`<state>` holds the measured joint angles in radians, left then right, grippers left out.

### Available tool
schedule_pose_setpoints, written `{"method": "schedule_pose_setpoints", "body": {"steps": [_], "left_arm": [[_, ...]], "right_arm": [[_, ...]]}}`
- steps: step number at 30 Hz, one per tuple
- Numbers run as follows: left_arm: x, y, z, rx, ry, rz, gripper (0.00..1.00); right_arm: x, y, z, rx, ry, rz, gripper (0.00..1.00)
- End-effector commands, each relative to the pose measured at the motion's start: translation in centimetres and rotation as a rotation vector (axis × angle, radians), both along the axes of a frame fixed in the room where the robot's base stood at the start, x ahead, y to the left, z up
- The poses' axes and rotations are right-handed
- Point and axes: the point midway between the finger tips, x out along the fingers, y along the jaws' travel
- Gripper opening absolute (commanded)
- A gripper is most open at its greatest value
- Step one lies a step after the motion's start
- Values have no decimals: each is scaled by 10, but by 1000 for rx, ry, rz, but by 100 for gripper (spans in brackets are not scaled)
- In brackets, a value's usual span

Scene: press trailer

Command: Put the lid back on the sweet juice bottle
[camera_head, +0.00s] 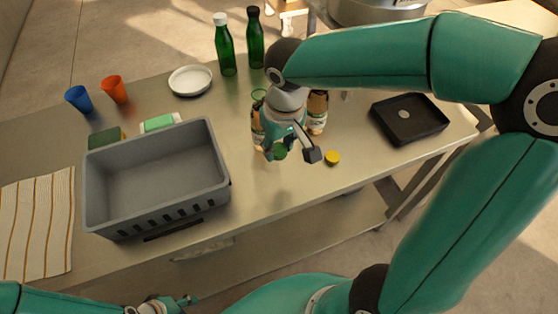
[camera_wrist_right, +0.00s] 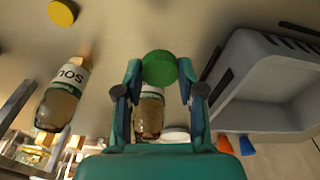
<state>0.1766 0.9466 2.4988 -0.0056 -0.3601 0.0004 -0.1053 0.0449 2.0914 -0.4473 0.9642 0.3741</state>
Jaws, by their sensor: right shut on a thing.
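My right gripper (camera_head: 293,153) is shut on a green lid (camera_head: 280,151) above the front part of the table. In the right wrist view the green lid (camera_wrist_right: 160,68) sits between the two fingertips. One labelled juice bottle (camera_head: 317,112) stands just right of the gripper. Another bottle (camera_head: 257,125) is partly hidden behind the gripper; in the wrist view a bottle (camera_wrist_right: 149,115) shows behind the lid, apparently apart from it. A yellow lid (camera_head: 332,157) lies near the table's front edge. I cannot tell which bottle is the sweet juice. My left gripper (camera_head: 172,304) is low at the bottom edge, its jaws unclear.
A grey crate (camera_head: 205,180) stands left of the gripper. A black tray (camera_head: 435,125) lies at right. Two green bottles (camera_head: 226,52), a white bowl (camera_head: 190,80), blue (camera_head: 79,99) and orange (camera_head: 115,90) cups stand further back. A striped cloth (camera_head: 38,225) lies at left.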

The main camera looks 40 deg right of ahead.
Motion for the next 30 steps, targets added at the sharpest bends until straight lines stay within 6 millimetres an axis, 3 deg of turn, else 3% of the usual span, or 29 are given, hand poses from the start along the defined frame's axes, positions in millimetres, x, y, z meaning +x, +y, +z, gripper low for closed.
{"method": "schedule_pose_setpoints", "body": {"steps": [1,6,12,18,30], "left_arm": [[0,0,1,0,0,0,40],[0,0,1,0,0,0,40],[0,0,2,0,0,0,40],[0,0,3,0,0,0,40],[0,0,3,0,0,0,40]], "right_arm": [[1,0,16,1,-8,2,27],[1,0,56,1,-4,2,27],[0,0,85,1,-1,1,27],[0,0,93,0,1,1,27],[0,0,92,0,2,0,27]]}}
